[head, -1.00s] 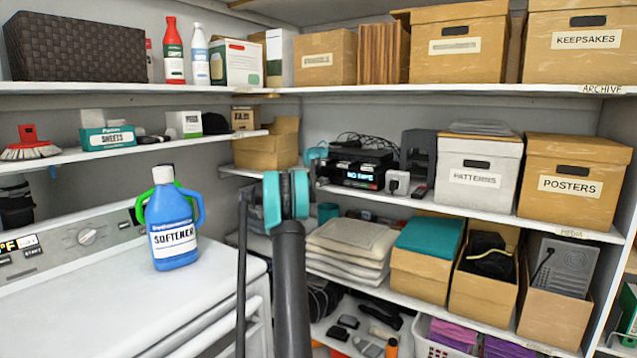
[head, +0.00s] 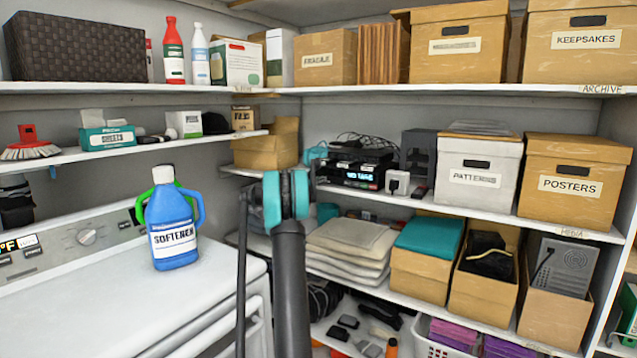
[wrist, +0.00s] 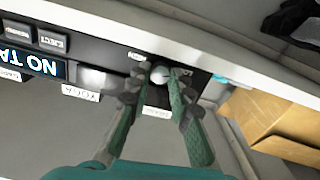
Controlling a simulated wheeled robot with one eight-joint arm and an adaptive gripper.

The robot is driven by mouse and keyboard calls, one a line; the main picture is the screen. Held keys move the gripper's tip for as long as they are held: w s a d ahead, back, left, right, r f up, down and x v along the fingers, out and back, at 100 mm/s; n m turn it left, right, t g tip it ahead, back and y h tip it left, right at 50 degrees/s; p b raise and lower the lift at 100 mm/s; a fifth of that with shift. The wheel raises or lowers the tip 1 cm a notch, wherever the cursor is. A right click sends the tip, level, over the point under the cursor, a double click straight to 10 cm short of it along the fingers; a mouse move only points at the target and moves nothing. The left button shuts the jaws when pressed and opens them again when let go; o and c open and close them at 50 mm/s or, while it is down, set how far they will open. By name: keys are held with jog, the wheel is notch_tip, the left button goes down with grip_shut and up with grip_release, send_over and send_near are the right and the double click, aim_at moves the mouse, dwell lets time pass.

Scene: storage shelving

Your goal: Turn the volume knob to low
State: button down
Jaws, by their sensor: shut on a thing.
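The volume knob (wrist: 160,73) is a small, round, light-coloured knob on the dark front of a player in the wrist view. My gripper (wrist: 161,82) has its two teal fingers on either side of the knob, shut on it. The fingertips hide the knob's sides, and I cannot read where it points. Small white labels sit around it, too blurred to read. In the head view, the black player (head: 352,172) with a lit display stands on the middle shelf. The knob is hidden there behind my arm or too small to see.
A button marked EJECT (wrist: 52,39) and a lit display (wrist: 30,65) lie left of the knob in the wrist view. A cardboard box (wrist: 270,115) is at the right. In the head view, a white adapter (head: 397,183) and a grey speaker-like unit (head: 418,153) stand beside the player.

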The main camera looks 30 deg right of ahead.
jog(key=c, duration=1.4)
grip_release()
jog(key=shift+o, duration=0.2)
jog(key=v, duration=1.2)
